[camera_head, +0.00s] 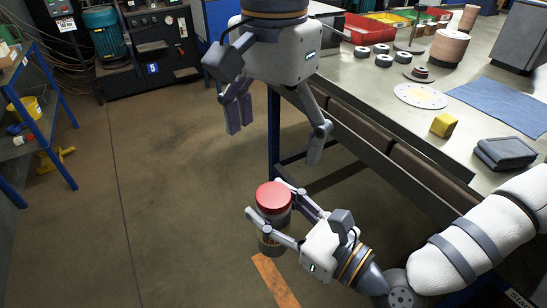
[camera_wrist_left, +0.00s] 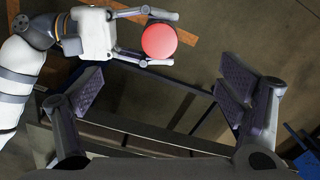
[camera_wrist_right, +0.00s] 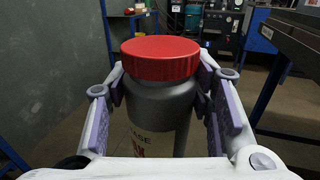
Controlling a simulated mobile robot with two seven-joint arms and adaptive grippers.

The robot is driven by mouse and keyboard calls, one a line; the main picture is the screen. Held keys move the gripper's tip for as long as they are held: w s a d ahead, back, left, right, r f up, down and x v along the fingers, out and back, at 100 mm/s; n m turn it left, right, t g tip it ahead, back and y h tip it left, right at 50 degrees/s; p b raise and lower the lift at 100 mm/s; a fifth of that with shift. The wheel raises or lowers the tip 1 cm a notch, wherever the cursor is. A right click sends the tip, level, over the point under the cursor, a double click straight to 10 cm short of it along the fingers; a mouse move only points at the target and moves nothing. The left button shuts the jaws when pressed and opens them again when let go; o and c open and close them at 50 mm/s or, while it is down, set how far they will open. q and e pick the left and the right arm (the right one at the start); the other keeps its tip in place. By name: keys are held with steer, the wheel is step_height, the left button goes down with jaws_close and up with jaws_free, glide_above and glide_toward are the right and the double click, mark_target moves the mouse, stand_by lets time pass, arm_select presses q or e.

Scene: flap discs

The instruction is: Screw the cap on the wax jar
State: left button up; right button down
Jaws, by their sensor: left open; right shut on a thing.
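The wax jar (camera_wrist_right: 160,105) is a grey container with a pale label, upright in the right wrist view. A red cap (camera_head: 273,194) sits level on its top; how far it is threaded I cannot tell. The cap also shows in the left wrist view (camera_wrist_left: 159,41), hiding the jar beneath. My right gripper (camera_head: 265,200) is shut around the jar's upper body, below the cap, holding it above the floor beside the workbench. My left gripper (camera_head: 278,128) is open and empty, higher than the cap and apart from it, fingers pointing down.
The workbench (camera_head: 390,80) at right bears a yellow block (camera_head: 444,125), dark pads (camera_head: 505,152), a blue cloth (camera_head: 505,100), discs and bins. Its near edge and legs are close to both grippers. A blue shelf (camera_head: 40,110) stands at left. Open floor lies between.

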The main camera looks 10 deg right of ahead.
arm_select(q)
step_height(320, 180, up, 6)
steer(key=shift+r, duration=0.1)
stand_by(0.4)
